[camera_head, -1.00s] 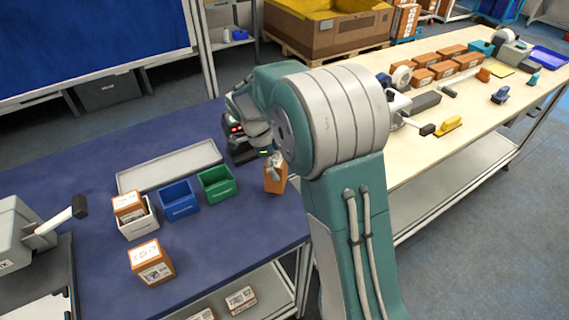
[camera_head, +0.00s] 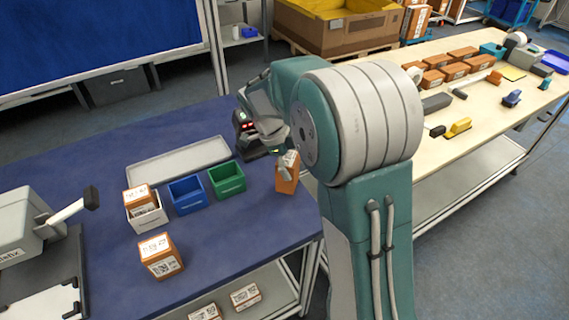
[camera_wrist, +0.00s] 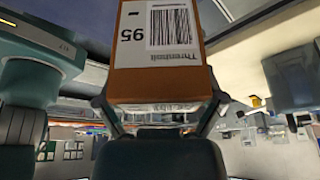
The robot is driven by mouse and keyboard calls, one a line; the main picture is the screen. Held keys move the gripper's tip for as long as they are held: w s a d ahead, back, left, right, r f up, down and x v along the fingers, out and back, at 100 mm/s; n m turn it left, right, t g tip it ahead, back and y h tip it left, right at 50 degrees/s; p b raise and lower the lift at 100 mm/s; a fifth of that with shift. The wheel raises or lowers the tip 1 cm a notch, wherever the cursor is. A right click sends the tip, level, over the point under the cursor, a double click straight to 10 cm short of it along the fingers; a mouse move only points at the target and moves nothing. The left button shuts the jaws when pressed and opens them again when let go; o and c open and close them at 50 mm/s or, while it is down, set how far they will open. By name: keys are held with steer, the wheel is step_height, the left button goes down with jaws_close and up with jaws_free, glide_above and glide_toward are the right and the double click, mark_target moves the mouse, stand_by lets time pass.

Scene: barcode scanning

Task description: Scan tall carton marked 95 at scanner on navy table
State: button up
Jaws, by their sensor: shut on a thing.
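The tall orange carton (camera_head: 286,182) is in my gripper (camera_head: 288,163), held at the right edge of the navy table (camera_head: 215,255). In the wrist view the carton (camera_wrist: 160,82) fills the upper middle, with its barcode label and the number 95 facing the camera, upside down. The gripper fingers (camera_wrist: 160,115) are at its sides. The dark scanner (camera_head: 245,130) with red lit digits stands on the navy table just left of and behind the carton. My arm partly hides the scanner. I cannot tell whether the carton touches the table.
A green bin (camera_head: 227,180), a blue bin (camera_head: 187,196) and a white bin (camera_head: 147,217) holding a carton stand left of my gripper. A grey tray (camera_head: 178,160) lies behind them. Another orange carton (camera_head: 161,256) stands in front. A pale wood table (camera_head: 480,110) is at right.

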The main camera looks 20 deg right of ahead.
steer(key=s+d+r, duration=0.2)
steer(key=s+r, duration=0.5)
steer(key=s, duration=0.2)
steer(key=shift+s, duration=0.15)
steer(key=shift+s+r, duration=0.1)
